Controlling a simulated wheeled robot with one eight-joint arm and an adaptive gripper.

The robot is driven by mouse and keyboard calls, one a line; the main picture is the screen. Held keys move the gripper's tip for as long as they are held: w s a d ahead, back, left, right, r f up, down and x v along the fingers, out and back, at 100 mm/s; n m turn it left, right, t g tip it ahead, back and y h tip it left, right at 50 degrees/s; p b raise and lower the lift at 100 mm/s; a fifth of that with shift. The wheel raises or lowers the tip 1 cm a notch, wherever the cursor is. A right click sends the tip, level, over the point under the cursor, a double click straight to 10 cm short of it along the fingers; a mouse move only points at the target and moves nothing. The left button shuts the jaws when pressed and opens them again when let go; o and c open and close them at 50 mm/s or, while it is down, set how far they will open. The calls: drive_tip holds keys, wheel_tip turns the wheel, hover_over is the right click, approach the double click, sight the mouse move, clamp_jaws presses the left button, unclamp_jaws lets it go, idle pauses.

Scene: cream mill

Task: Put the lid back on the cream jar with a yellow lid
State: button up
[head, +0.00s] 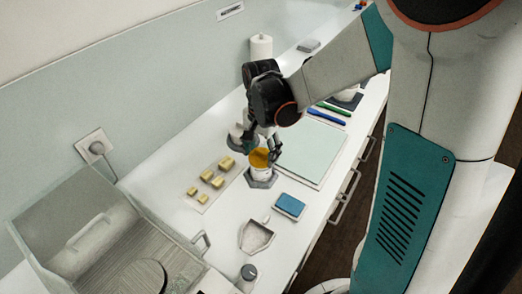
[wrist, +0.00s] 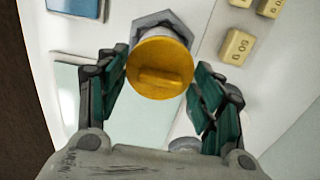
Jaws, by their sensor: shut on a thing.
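The yellow lid (wrist: 160,68) with a raised bar handle is between the two fingers of my gripper (wrist: 160,88) in the wrist view. My gripper is shut on the lid. The white cream jar (wrist: 152,33) shows just past the lid's far edge and stands on a grey hexagonal base (wrist: 140,24). In the head view the lid (head: 260,157) is over the jar (head: 259,173), under my gripper (head: 262,150). The lid hides most of the jar's mouth; I cannot tell whether it is touching the rim.
Several yellow blocks (head: 206,181) lie on a pale strip left of the jar. A blue sponge (head: 289,205) and a grey tray (head: 256,236) are nearer. A pale green mat (head: 318,140) and pens (head: 330,110) lie to the right. A clear box (head: 70,235) stands front left.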

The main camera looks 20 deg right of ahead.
drive_tip(key=shift+f, duration=0.15)
idle(0.5)
drive_tip(key=o, duration=0.8)
drive_tip(key=shift+o, duration=0.6)
drive_tip(key=shift+o, duration=1.3)
drive_tip(key=shift+r+p, duration=1.5)
drive_tip(key=shift+r, duration=0.8)
